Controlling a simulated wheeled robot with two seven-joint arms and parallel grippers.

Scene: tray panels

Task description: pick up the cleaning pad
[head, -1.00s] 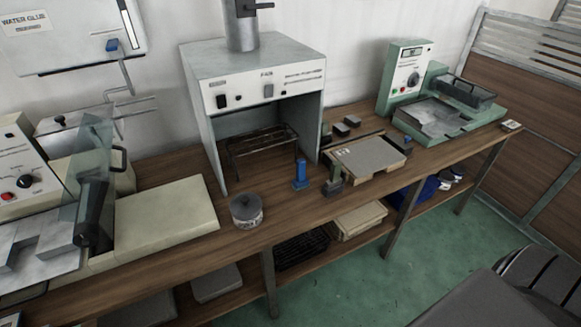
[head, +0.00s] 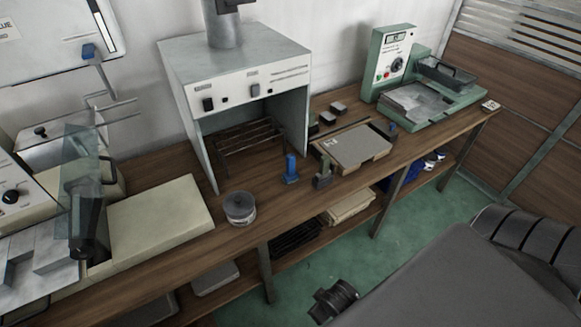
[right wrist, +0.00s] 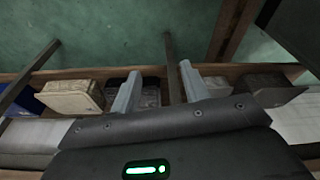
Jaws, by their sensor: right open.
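I cannot tell for certain which thing is the cleaning pad. Two small dark blocks with pale tops, one of them this block (head: 338,108), lie on the bench behind a shallow tray (head: 381,157) with a grey panel in it. A small pale square item (head: 490,105) with dark spots lies at the bench's far right end. My right gripper (right wrist: 160,70) shows in the right wrist view, its two grey fingers apart with nothing between them. It points toward the lower shelf and the green floor. My left gripper is in no view.
A blue-topped item (head: 291,169) and a grey-green one (head: 322,174) stand before the tray. A grey hood (head: 240,85) and a green machine (head: 430,103) stand behind. The lower shelf (head: 320,240) holds boxes.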

